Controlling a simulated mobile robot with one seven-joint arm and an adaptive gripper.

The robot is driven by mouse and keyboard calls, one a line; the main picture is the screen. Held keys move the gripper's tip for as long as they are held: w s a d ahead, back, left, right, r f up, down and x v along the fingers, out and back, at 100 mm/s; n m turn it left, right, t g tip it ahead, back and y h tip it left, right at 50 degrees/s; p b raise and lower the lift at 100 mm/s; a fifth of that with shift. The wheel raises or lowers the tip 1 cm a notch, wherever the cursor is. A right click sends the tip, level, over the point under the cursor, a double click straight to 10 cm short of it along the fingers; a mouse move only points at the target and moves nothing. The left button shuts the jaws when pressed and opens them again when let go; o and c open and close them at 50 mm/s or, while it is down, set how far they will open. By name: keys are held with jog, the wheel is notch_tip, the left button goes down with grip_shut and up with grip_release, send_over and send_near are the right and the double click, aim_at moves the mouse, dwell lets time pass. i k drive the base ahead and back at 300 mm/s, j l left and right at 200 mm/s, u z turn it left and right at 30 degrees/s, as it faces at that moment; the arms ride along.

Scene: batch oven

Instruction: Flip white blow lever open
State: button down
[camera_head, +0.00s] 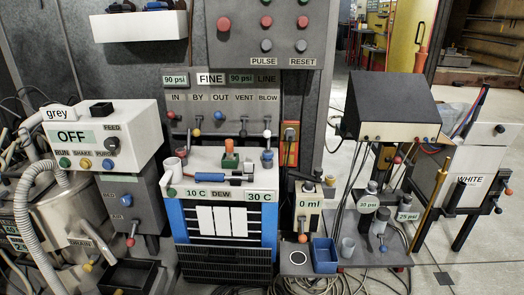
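A grey FINE LINE valve panel (222,108) stands at the back centre. Its row of levers sits under the labels IN, BY, OUT, VENT and BLOW. The lever under BLOW (267,132) is at the right end of the row and hangs down, with a pale knob; its exact angle is too small to tell. A separate white box labelled WHITE (470,182) stands at the far right. It has small levers at its right side, with a red knob (508,191) and a dark knob (498,210). No BLOW label is readable there. My gripper is not in view.
A white-topped DEW unit (220,165) stands before the panel, with a bottle and small parts on it. A grey-labelled control box (105,137) is at left. A lamp-like dark hood (390,100) and cables stand at right. Open floor (490,255) shows at lower right.

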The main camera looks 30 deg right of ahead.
aim_at(267, 133)
jog(key=i+l+z, duration=0.2)
jog(key=l, duration=0.4)
jog(key=i+l+z, duration=0.2)
jog(key=l, duration=0.4)
jog(key=i+l+z, duration=0.2)
jog(key=l, duration=0.4)
jog(key=i+l+z, duration=0.2)
jog(key=i+l, duration=0.2)
jog(key=i+l+z, duration=0.2)
jog(key=i+l, duration=0.15)
jog(key=l, duration=0.2)
